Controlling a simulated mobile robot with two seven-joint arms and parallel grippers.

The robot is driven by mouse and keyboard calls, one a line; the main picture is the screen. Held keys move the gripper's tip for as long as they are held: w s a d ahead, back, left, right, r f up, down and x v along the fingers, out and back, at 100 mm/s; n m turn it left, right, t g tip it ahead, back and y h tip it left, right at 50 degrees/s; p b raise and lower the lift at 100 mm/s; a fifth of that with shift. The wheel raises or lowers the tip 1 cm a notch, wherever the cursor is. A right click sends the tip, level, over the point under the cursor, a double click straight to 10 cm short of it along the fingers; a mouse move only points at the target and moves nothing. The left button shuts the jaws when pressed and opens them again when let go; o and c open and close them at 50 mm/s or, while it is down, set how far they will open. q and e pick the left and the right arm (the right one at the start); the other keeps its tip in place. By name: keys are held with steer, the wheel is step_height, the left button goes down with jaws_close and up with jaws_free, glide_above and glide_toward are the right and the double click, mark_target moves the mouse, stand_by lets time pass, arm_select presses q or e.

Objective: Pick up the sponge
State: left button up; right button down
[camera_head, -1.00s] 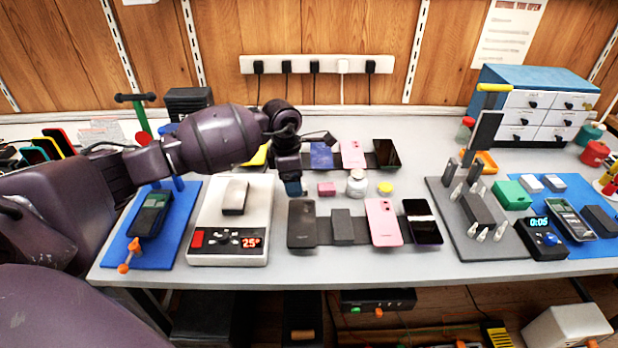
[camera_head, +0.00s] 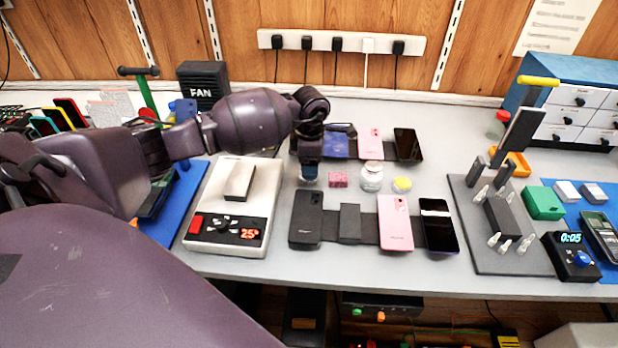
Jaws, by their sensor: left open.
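A small pink block (camera_head: 338,179), which looks like the sponge, lies on the grey bench behind the row of phones. My left gripper (camera_head: 310,160) points down just left of the pink block, apart from it. It is open; its fingers are dark and hard to make out. A small blue-topped jar (camera_head: 309,175) is directly under or behind the fingertips; I cannot tell whether they touch. My right gripper is not in view.
A white jar (camera_head: 372,177) and a round yellow-lidded tin (camera_head: 402,184) stand right of the pink block. Phones, including a pink one (camera_head: 395,222), lie in front. A white scale-like device (camera_head: 209,229) is at left. A grey fixture plate (camera_head: 481,257) with upright pegs is at right.

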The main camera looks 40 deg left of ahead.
arm_select(q)
step_height(320, 180, down, 5)
steer(key=shift+w+a+b, duration=0.1)
steer(key=shift+b, duration=0.3)
steer(key=shift+r, duration=0.1)
steer(key=shift+c, duration=0.6)
steer(key=c, duration=0.9)
steer(key=shift+r, duration=0.45)
step_height(320, 180, up, 19)
steer(key=p, duration=0.2)
steer(key=shift+p, duration=0.35)
